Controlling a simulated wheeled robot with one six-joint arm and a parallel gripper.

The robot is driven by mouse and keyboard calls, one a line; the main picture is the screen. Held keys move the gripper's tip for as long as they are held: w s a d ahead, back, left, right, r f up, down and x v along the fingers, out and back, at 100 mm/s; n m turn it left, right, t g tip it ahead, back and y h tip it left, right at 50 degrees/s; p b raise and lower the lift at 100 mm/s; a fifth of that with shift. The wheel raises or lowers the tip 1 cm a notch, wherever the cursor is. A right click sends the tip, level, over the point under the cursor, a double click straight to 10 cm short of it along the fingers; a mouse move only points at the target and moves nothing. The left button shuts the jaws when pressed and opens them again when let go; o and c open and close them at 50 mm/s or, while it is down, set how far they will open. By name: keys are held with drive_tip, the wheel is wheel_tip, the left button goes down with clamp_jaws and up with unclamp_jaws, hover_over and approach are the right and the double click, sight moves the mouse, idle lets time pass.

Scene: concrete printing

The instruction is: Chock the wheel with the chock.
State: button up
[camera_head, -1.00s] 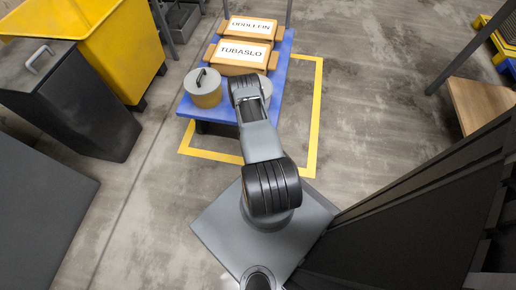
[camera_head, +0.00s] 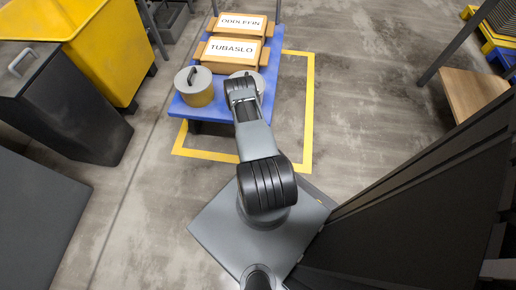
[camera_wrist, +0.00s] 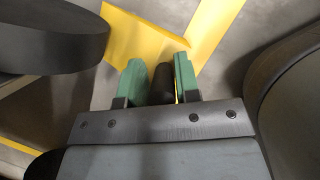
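In the wrist view my gripper (camera_wrist: 160,82) has two green fingers close on either side of a black rounded handle. A bright yellow piece (camera_wrist: 143,36) lies just beyond the fingers and appears to be the chock with this handle. A dark rounded disc (camera_wrist: 45,35) at the upper left may be the wheel; it is apart from the fingers. In the head view the blue cart (camera_head: 188,107) stands beyond my arm, and a dark part under its near left corner (camera_head: 194,127) may be a wheel. My arm hides my fingers and the chock there.
The cart carries labelled boxes (camera_head: 231,49) and a lidded round weight (camera_head: 194,88). Yellow floor tape (camera_head: 309,110) surrounds it. A black bin (camera_head: 70,105) and yellow tub (camera_head: 95,45) stand left. A wooden shelf (camera_head: 470,100) is right. Floor right of the cart is clear.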

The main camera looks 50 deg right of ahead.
drive_tip(key=shift+w, duration=0.1)
clamp_jaws()
drive_tip(key=shift+o, duration=2.4)
unclamp_jaws()
drive_tip(key=shift+r, duration=0.1)
drive_tip(key=p+v, duration=0.5)
drive_tip(key=v, duration=0.8)
drive_tip(key=shift+r+p, duration=0.3)
drive_tip(key=shift+p, duration=0.1)
drive_tip(key=shift+a, duration=0.1)
